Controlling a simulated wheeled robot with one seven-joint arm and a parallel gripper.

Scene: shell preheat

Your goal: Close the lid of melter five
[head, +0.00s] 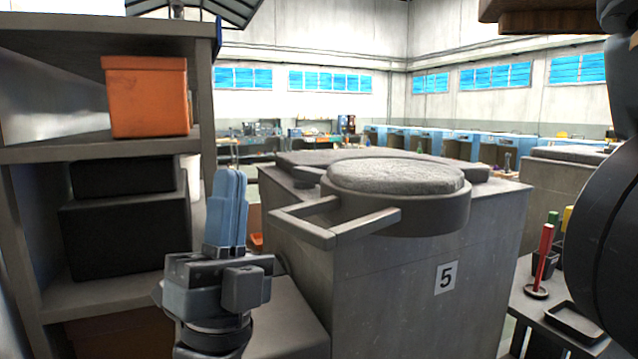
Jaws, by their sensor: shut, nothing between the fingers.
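Melter five is a grey box (400,285) with a "5" label (445,277) on its front. Its round lid (450,210) has a grey rim and a rough, pale top face, and it overhangs the front edge of the box. A grey bar handle (340,232) sticks out from the lid to the left. A flat grey plate (300,158) lies on the box top behind the lid; the melter's opening is not visible. My gripper (231,175) points up with its pale blue fingers together, empty, left of the handle and apart from it in the picture.
A shelf (110,150) with an orange bin (148,97) and dark boxes (125,235) stands close on the left. A side table (540,315) with coloured tools stands at the right. Another melter (565,170) is behind it.

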